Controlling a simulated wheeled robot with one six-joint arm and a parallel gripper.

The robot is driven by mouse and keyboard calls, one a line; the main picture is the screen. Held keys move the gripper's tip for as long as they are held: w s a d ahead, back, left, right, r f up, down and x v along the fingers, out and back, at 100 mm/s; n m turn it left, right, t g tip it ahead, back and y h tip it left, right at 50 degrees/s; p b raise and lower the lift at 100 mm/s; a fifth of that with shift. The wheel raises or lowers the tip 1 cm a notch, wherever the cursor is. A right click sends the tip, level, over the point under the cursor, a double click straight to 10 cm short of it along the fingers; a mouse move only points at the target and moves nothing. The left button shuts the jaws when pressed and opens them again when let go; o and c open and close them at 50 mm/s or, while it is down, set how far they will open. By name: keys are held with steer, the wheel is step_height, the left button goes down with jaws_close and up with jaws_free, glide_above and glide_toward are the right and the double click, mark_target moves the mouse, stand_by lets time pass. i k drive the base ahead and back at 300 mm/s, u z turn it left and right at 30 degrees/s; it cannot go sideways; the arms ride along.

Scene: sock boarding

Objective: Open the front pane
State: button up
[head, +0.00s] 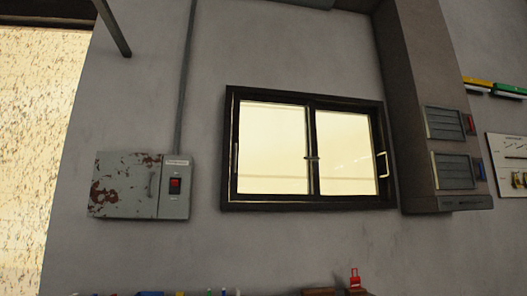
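A dark-framed window (305,100) with two side-by-side panes is set in the grey wall. The left pane (272,147) and the right pane (345,150) both fill their halves of the frame, with no open gap visible. A pale, bright pull handle (383,165) is on the right pane's right edge. A slim dark handle (236,158) is on the left pane's left edge. A small latch (312,157) sits at the middle where the panes meet; I cannot tell its setting. I cannot tell for certain which pane is in front. My gripper is not in view.
A rusty grey electrical box (125,185) with a red switch (175,185) hangs left of the window, with a conduit (186,80) above. A column with louvred vents (450,125) juts out close on the right. Small objects, one red (354,279), show along the bottom edge.

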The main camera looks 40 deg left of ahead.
mark_target(315, 197)
steer(key=u, duration=0.5)
steer(key=i, duration=0.4)
steer(key=u, duration=0.4)
